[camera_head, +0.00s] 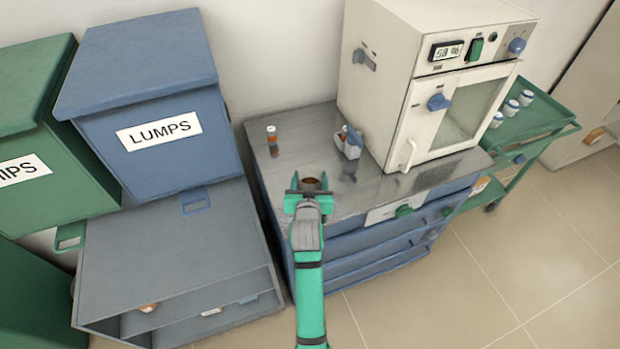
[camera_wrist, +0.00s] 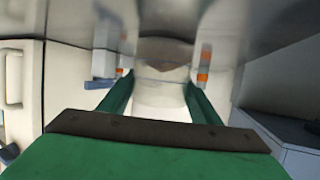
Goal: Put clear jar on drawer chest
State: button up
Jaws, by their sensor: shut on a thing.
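My gripper (camera_head: 309,187) is shut on the clear jar (camera_head: 311,184), over the front edge of the drawer chest. In the wrist view the green fingers stand on both sides of the jar (camera_wrist: 160,88), which looks pale and see-through with something brownish in it. The drawer chest (camera_head: 305,130) has a grey metal top and blue drawers. I cannot tell whether the jar touches the top. My gripper hides most of the jar in the head view.
A small orange-banded bottle (camera_head: 272,140) stands at the back left of the top. A white-and-blue holder (camera_head: 348,143) with a bottle stands mid-top, beside the white furnace (camera_head: 400,90). A blue LUMPS bin (camera_head: 160,110) stands on a grey shelf unit (camera_head: 150,245) at left. The top's left part is mostly clear.

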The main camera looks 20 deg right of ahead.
jog(key=o, duration=1.2)
jog(key=shift+f, duration=0.1)
jog(key=v, duration=1.2)
jog(key=s+a+f+n+t+y, duration=0.1)
jog(key=s+a+f, duration=0.3)
jog(key=s+a, duration=0.3)
jog(key=s+a+f+n+y, duration=0.15)
jog(key=s+a+f, duration=0.25)
jog(key=s, duration=0.5)
jog(key=s+a+r+y, duration=0.1)
jog(key=s+a, duration=0.1)
jog(key=s, duration=0.7)
jog(key=s+a+r+n+t+y, duration=0.1)
jog(key=s+a+r, duration=0.1)
jog(key=s, duration=0.7)
jog(key=shift+s+a+r, duration=0.2)
jog(key=shift+s+a, duration=0.2)
jog(key=shift+a, duration=0.05)
